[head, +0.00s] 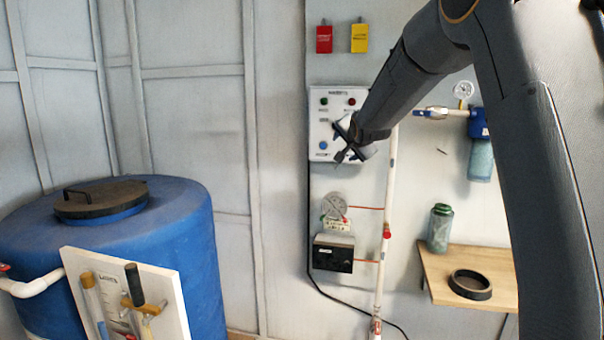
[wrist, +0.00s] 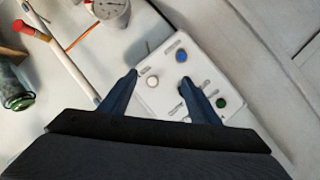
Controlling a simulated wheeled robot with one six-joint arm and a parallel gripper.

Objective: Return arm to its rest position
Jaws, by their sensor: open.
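My arm reaches in from the upper right in the head view. My gripper (head: 347,148) is in front of the white control panel (head: 317,98) on the wall. In the wrist view my gripper (wrist: 160,82) has its two fingers spread apart with nothing between them. The panel (wrist: 150,99) lies beyond the fingertips there, with a blue button (wrist: 181,56) and a green one (wrist: 221,103) showing. The right finger hides part of the panel. I cannot tell whether the fingertips touch it.
A blue tank (head: 190,225) with a black lid stands at left, a tool board (head: 172,290) before it. A white vertical pipe (head: 391,185) runs beside the panel. A wooden shelf (head: 436,280) holds a green jar (head: 440,228) and black ring (head: 470,285). A blue filter (head: 479,125) hangs right.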

